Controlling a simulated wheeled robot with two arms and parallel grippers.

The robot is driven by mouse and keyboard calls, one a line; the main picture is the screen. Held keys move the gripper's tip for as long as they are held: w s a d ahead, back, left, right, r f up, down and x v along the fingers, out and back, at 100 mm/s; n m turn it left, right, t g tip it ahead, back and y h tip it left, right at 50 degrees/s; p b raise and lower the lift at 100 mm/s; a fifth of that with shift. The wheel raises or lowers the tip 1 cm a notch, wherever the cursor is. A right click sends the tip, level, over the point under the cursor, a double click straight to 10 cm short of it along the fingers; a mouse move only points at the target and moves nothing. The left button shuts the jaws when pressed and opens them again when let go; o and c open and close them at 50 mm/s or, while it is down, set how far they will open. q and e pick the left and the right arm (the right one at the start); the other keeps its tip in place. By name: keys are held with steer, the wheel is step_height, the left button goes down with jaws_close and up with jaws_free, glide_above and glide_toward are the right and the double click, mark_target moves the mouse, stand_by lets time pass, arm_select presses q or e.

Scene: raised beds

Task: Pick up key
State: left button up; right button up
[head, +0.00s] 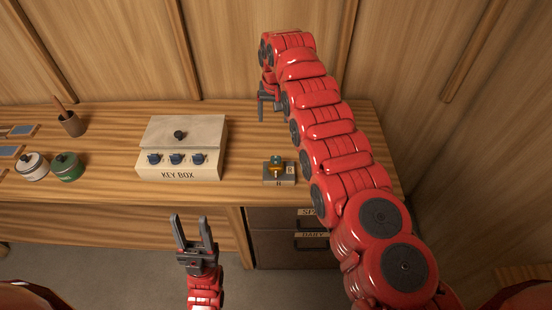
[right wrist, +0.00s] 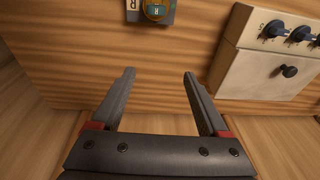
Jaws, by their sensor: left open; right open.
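A small brass-and-teal piece (head: 276,166), which may be the key, sits on a grey block (head: 288,181) marked R on the bench. Its key shape is too small to make out. It also shows at the top edge of the right wrist view (right wrist: 156,9), partly cut off. The wooden key box (head: 212,172) stands left of it, with three dark blue knobs on its front. My right gripper (head: 270,106) is open and empty above the bench, behind the block; its jaws also show in the right wrist view (right wrist: 159,74). My left gripper (head: 191,218) is open and empty in front of the bench.
Drawers (head: 285,249) are below the block. A wooden wall rises behind. The bench between key box and block is clear.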

steer(key=s+r+g, duration=0.2)
steer(key=s+r, duration=0.1)
steer(key=s, duration=0.1)
steer(key=b, duration=0.9)
glide_above(276, 157)
steer(key=shift+h, duration=0.3)
steer(key=f, duration=0.8)
steer(key=shift+s+a, duration=0.1)
steer(key=shift+a, duration=0.2)
steer(key=shift+f+p, duration=0.5)
steer(key=shift+f, duration=0.2)
steer(key=shift+f+p, duration=0.3)
steer(key=shift+p, duration=0.1)
steer(key=shift+d+f, duration=0.1)
steer(key=shift+f, duration=0.55)
steer(key=shift+f+p, duration=0.35)
steer(key=shift+p, duration=0.1)
steer(key=f+p, duration=0.1)
steer(key=f, duration=0.1)
steer(key=f+p, duration=0.1)
steer(key=shift+d+f, duration=0.2)
steer(key=shift+f, duration=0.65)
jaws_close()
